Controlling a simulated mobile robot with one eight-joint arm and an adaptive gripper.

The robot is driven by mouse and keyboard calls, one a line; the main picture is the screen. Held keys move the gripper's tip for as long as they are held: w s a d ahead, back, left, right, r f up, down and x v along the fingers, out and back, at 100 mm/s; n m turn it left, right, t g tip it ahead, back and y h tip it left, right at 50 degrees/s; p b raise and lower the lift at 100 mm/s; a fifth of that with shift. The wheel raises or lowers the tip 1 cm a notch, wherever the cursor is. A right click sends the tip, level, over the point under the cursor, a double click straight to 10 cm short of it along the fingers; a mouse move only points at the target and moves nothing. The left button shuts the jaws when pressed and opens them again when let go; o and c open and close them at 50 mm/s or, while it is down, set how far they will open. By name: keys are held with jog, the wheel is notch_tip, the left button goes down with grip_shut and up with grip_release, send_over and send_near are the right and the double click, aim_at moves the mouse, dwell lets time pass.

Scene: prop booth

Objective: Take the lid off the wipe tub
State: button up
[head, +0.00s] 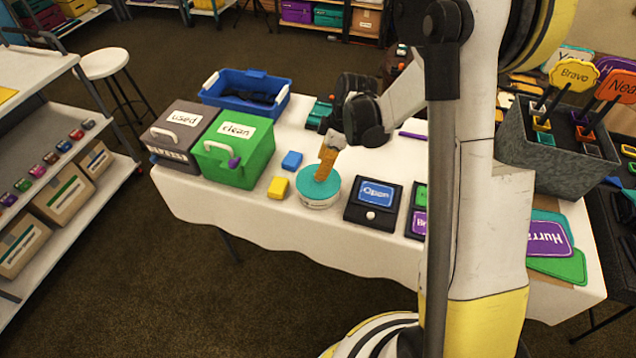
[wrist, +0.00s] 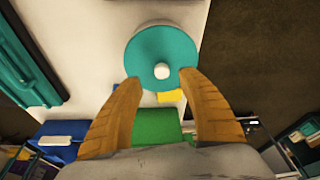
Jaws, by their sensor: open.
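The wipe tub (head: 319,203) is a low, round white tub on the white-clothed table. Its teal lid (head: 304,184) is on top of it. In the wrist view the round lid (wrist: 145,50) shows from above, with a white knob (wrist: 162,71) at its middle. My gripper (head: 323,176) is over the lid, its tan fingers pointing down. In the wrist view my gripper (wrist: 160,79) is open, with one fingertip on each side of the knob and a gap to it. In the head view the fingers hide the knob. I cannot tell whether the fingertips touch the lid.
A yellow block (head: 278,188) and a blue block (head: 292,160) lie left of the tub. A green "clean" box (head: 225,165), a grey "used" box (head: 170,150) and a blue bin (head: 282,98) stand further left. A black "Open" sign box (head: 371,216) is close on the right.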

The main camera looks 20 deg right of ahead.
jog(key=b+x, duration=0.2)
jog(key=x, duration=0.3)
jog(key=shift+s, duration=0.2)
jog(key=shift+r, duration=0.1)
grip_shut()
jog(key=shift+r, duration=0.1)
